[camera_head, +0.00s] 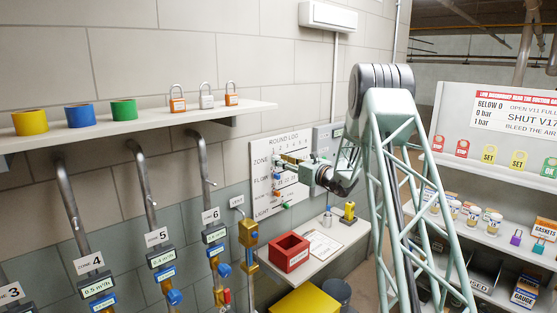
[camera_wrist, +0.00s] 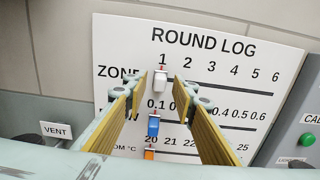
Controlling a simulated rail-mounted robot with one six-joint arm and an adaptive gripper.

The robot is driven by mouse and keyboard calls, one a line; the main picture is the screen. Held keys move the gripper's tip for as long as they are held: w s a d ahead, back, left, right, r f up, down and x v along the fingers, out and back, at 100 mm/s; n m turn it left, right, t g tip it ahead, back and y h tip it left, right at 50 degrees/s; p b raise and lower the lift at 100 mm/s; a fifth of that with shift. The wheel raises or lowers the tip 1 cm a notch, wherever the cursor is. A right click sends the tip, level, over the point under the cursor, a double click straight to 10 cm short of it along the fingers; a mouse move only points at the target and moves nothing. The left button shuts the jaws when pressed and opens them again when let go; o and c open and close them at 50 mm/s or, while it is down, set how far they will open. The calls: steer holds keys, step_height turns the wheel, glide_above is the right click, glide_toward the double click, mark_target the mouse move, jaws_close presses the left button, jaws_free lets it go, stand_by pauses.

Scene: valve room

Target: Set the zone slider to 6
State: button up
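The ROUND LOG board (camera_wrist: 215,60) is a white wall panel with rows marked by numbers; it also shows in the head view (camera_head: 262,165). The zone slider (camera_wrist: 160,82) is a white knob in the ZONE row, under the 1. My gripper (camera_wrist: 158,90) faces the board with its two yellow-padded fingers spread, one on each side of the white knob, with gaps on both sides. In the head view my gripper (camera_head: 290,160) is at the board's upper part and hides much of the ZONE row. The 6 (camera_wrist: 276,76) is at the row's right end, clear of the fingers.
A blue slider (camera_wrist: 153,128) and an orange slider (camera_wrist: 149,154) sit in the rows below. A panel with a green button (camera_wrist: 308,139) is right of the board. A shelf (camera_head: 200,115) with padlocks and tape is left; a red box (camera_head: 290,250) stands below.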

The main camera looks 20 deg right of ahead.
steer(key=shift+x, duration=0.95)
steer(key=shift+c, duration=0.9)
jaws_close()
